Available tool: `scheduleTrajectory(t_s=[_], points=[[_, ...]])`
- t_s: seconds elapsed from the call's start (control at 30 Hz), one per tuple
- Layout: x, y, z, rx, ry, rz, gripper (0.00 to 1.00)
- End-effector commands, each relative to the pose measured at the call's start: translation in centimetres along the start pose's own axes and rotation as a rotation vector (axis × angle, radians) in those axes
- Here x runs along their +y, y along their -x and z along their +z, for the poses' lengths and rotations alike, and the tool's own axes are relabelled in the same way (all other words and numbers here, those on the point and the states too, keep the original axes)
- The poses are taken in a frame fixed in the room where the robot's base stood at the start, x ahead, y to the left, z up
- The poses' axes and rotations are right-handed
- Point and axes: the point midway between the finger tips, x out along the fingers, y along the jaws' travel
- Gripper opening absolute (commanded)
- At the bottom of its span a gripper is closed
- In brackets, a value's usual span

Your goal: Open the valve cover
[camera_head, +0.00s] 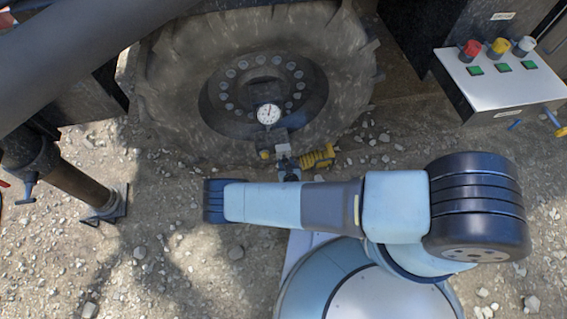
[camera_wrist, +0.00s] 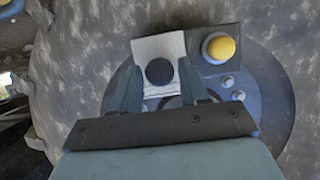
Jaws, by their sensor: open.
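A pale square block (camera_wrist: 149,49) with a dark round centre sits in front of the wheel hub in the wrist view. It also shows in the head view (camera_head: 283,149), below a white dial gauge (camera_head: 268,113). A yellow round cap (camera_wrist: 218,48) on a dark plate is beside it; the cap shows in the head view too (camera_head: 265,155). I cannot tell which of these parts is the valve cover. My gripper (camera_wrist: 158,68) is open, with one finger on each side of the pale block. Contact cannot be made out. In the head view my gripper (camera_head: 289,163) is small and partly hidden.
A large muddy tyre (camera_head: 345,60) stands behind. A yellow ribbed part (camera_head: 318,157) is right of the block. A control box (camera_head: 500,78) with coloured knobs is at the upper right. A rusty pipe (camera_head: 78,187) stands at the left. Gravelly ground lies between.

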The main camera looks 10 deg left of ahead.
Motion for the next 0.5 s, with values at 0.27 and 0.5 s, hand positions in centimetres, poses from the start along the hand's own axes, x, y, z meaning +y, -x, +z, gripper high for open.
scheduleTrajectory(t_s=[0.27, 0.5], points=[[-0.10, -0.01, 0.00, 0.000, 0.001, -0.001, 0.58], [-0.12, 0.83, 0.01, -0.001, 0.000, 0.000, 0.58]])
